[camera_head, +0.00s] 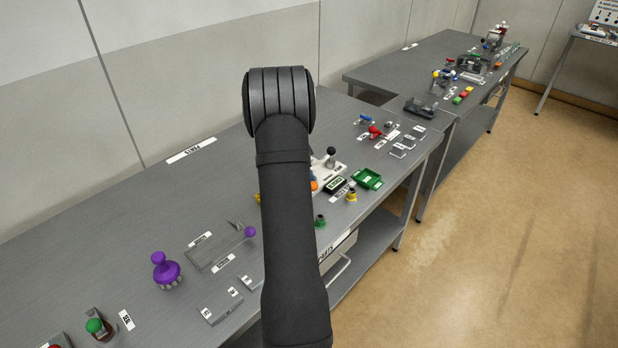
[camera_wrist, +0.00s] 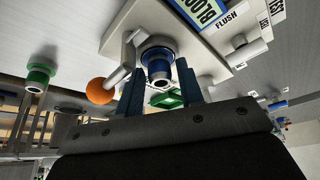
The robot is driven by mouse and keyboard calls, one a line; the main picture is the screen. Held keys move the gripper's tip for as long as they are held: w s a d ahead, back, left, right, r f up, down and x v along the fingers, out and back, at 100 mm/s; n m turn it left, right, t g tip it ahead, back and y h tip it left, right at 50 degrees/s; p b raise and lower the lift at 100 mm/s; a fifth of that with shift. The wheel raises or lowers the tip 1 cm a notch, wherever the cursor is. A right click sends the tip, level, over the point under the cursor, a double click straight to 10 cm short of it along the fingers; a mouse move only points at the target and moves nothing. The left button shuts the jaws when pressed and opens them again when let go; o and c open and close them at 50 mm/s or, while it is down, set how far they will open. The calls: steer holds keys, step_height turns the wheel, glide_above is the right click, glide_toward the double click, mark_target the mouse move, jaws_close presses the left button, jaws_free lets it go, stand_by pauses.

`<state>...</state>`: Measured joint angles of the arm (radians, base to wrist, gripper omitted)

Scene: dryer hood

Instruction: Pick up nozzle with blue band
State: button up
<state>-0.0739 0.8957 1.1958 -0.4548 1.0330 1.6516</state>
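In the wrist view, the nozzle with blue band (camera_wrist: 157,64) sits at a white block (camera_wrist: 122,36), with its dark round opening facing the camera. My gripper (camera_wrist: 160,72) has its two dark blue fingers apart, one on each side of the nozzle. A gap shows between the fingers and the nozzle, so the gripper looks open; I see no clear contact. In the head view, my own arm hides both the gripper and the blue-banded nozzle.
An orange ball on a lever (camera_wrist: 100,92) is close beside the left finger. A green-banded nozzle (camera_wrist: 38,77) stands farther left. A green tray (camera_head: 367,179) and a yellow-banded nozzle (camera_head: 351,195) are on the grey table (camera_head: 120,240). A purple-handled item (camera_head: 165,270) is at left.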

jaws_close()
steer(key=shift+r, duration=0.1)
